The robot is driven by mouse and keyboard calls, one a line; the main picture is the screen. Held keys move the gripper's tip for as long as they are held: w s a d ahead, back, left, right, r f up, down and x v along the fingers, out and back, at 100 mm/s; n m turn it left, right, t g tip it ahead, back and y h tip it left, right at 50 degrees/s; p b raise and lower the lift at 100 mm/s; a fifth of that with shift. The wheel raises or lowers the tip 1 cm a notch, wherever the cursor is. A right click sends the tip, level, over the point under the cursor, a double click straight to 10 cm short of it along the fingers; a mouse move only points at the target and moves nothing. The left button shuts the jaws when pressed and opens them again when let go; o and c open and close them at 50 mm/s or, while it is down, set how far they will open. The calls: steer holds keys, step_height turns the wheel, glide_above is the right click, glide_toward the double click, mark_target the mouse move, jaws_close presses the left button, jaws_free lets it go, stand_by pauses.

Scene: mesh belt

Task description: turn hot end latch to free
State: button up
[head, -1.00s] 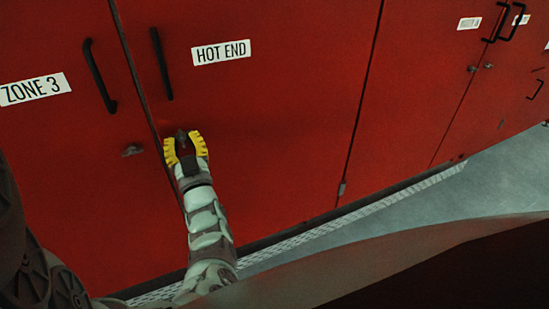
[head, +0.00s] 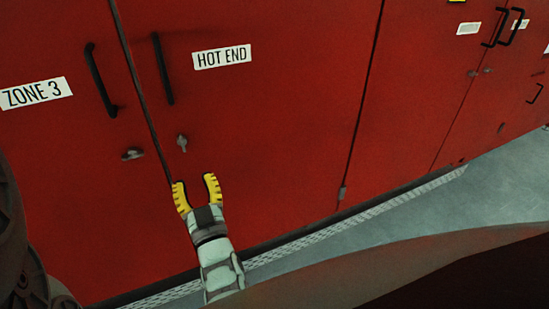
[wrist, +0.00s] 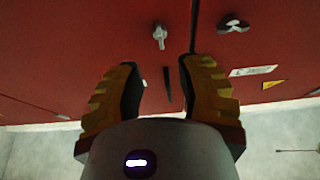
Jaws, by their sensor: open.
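The hot end latch (head: 182,143) is a small grey turn latch on the red door labelled HOT END (head: 222,57), below that door's black handle (head: 162,68). In the head view its long axis looks roughly upright, in line with the handle. My gripper (head: 197,181) has yellow jaws, open and empty, a little below the latch and apart from it. In the wrist view the latch (wrist: 160,36) shows beyond the open fingertips (wrist: 155,65), with its tab pointing up and down in the picture.
The ZONE 3 door (head: 60,160) on the left has its own latch (head: 132,154), which lies sideways, and a black handle (head: 100,80). More red doors with handles (head: 495,28) are at the right. Grey floor (head: 430,215) is open at the lower right.

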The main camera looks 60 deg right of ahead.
steer(key=shift+v, duration=1.15)
